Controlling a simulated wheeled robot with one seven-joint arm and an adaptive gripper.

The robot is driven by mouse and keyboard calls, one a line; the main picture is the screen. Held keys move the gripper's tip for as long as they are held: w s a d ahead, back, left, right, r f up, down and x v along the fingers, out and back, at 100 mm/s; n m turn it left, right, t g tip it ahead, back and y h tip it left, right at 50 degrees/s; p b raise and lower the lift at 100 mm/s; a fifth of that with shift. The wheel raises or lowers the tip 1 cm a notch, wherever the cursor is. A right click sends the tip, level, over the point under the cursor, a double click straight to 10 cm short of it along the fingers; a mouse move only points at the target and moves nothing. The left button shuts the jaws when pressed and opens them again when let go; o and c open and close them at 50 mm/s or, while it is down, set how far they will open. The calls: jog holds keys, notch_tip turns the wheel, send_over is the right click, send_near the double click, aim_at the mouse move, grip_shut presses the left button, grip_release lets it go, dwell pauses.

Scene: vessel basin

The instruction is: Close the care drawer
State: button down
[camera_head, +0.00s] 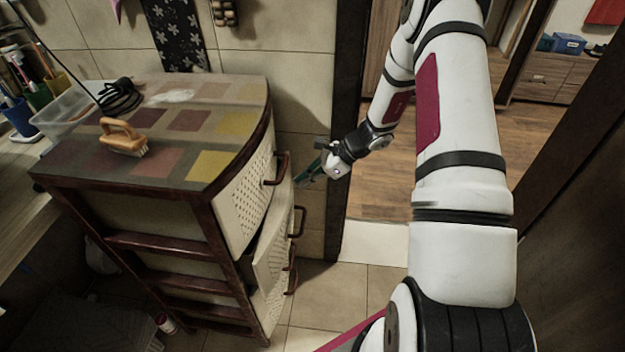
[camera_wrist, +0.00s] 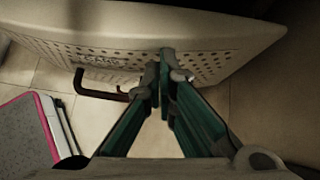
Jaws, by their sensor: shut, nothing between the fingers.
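The cabinet (camera_head: 215,215) has several drawers with pale perforated fronts and dark red handles. The second drawer (camera_head: 271,243) sticks out past the top drawer (camera_head: 246,190). In the wrist view a perforated drawer front (camera_wrist: 215,58) spans the top, with faint lettering at its left that I cannot read surely. Its dark red handle (camera_wrist: 100,92) is left of my fingers. My gripper (camera_head: 308,172) is beside the far right of the cabinet. Its green fingers (camera_wrist: 164,72) are shut and empty, with the tips at the drawer front. I cannot tell whether they touch it.
A wooden brush (camera_head: 123,137) and a coiled black cable (camera_head: 119,97) lie on the cabinet top. A clear bin (camera_head: 62,115) stands behind at left. The tiled wall is behind the cabinet, and a dark door frame (camera_head: 349,110) is close right of my gripper.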

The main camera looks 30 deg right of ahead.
aim_at(289, 177)
jog(key=shift+a, duration=0.1)
jog(key=shift+w+a+b, duration=0.2)
jog(key=shift+w+a, duration=0.55)
jog(key=shift+a, duration=0.2)
jog(key=shift+w+a+b, duration=0.2)
jog(key=shift+w+a, duration=0.5)
jog(key=shift+a, duration=0.25)
